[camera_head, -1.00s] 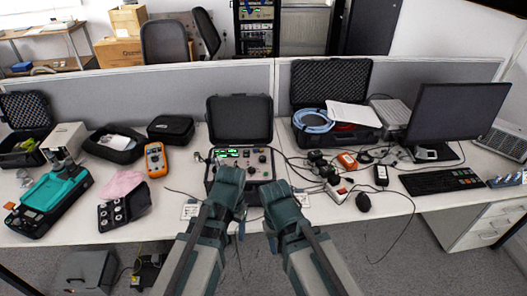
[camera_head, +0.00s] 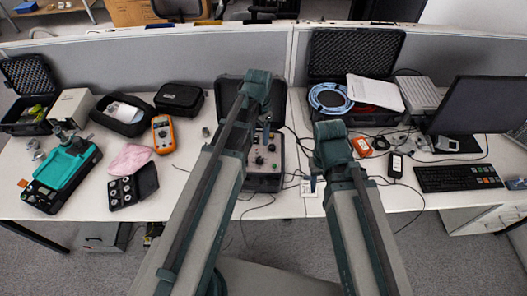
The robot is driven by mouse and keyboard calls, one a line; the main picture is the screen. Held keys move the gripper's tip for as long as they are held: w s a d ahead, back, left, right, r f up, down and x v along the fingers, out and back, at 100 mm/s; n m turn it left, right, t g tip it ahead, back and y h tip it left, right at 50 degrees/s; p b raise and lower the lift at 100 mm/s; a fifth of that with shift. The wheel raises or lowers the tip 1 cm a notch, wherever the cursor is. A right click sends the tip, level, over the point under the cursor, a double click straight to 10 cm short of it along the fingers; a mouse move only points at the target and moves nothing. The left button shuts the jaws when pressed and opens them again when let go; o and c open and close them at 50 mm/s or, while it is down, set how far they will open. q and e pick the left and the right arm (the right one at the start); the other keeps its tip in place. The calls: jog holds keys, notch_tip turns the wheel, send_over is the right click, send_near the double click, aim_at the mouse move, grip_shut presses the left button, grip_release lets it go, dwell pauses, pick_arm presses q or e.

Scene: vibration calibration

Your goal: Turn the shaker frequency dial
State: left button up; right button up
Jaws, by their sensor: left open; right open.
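The shaker unit is a grey control panel (camera_head: 264,168) in an open black case (camera_head: 293,102) at the middle of the bench. Several small knobs show on the panel; I cannot tell which one is the frequency dial. My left forearm crosses the left part of the case and hides some of the panel. My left gripper (camera_head: 265,124) is open and empty, over the upper part of the panel, and its height above it is unclear. My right gripper (camera_head: 314,182) is open and empty, pointing down to the right of the case, near the bench front.
An orange multimeter (camera_head: 162,135), a teal device (camera_head: 62,170) and a black socket case (camera_head: 133,188) lie to the left. A case with a blue cable (camera_head: 330,97), a monitor (camera_head: 488,105) and a keyboard (camera_head: 458,178) stand to the right. Cables cross the bench near the unit.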

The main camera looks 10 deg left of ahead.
aim_at(260, 159)
pick_arm(q)
jog(key=shift+s+f, duration=0.1)
jog(key=shift+f, duration=0.05)
notch_tip(260, 159, down, 14)
jog(key=b, duration=1.3)
jog(key=shift+r+b, duration=0.2)
jog(key=shift+b, duration=0.2)
jog(key=shift+c, duration=0.2)
grip_shut()
